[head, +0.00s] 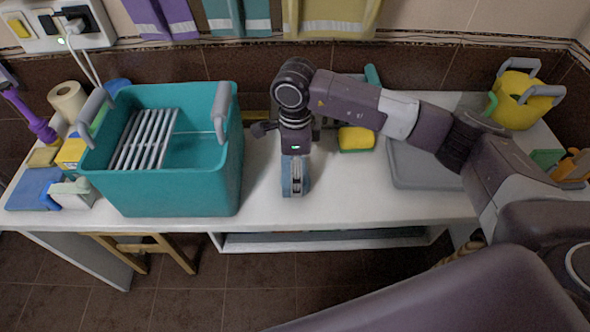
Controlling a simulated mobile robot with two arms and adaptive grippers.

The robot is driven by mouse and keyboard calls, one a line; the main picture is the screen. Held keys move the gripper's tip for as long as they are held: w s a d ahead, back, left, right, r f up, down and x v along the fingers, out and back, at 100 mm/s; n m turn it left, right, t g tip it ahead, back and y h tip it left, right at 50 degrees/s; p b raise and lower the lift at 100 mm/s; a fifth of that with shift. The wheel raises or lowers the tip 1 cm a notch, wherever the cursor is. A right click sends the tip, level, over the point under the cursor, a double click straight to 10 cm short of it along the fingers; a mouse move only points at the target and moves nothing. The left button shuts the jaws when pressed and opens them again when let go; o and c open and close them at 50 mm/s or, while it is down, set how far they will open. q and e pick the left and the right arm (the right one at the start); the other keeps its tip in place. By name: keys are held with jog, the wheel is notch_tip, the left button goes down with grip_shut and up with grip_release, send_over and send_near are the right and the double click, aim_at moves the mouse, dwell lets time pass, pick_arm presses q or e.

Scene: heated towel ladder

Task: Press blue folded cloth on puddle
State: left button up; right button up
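A flat blue item (33,187), which looks like the folded cloth, lies at the left end of the white table (335,197), with a spray bottle beside or partly over it. My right gripper (295,190) points down over the middle of the table, right of the teal tub. Some blue and grey shows at its fingertips; I cannot tell whether this is part of the gripper or something held. I cannot make out a puddle on the white top; the gripper and tub hide part of it. My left gripper is not in view.
A teal tub (215,195) with a grey rack (147,138) stands left of my gripper. A yellow sponge (356,138) and grey tray (410,178) lie to the right. A yellow bucket (515,108) stands at the back right. Towels (330,15) hang behind.

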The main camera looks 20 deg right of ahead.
jog(key=shift+f, duration=0.15)
jog(key=shift+s+f+b, duration=0.1)
jog(key=shift+f+b, duration=0.05)
jog(key=shift+b, duration=0.25)
dwell(1.4)
jog(key=shift+r+p, duration=0.35)
jog(key=shift+r, duration=0.15)
notch_tip(320, 180, up, 2)
jog(key=shift+r+p, duration=0.1)
jog(key=shift+p, duration=0.4)
jog(key=shift+r+p, duration=0.7)
jog(key=shift+r, duration=1.25)
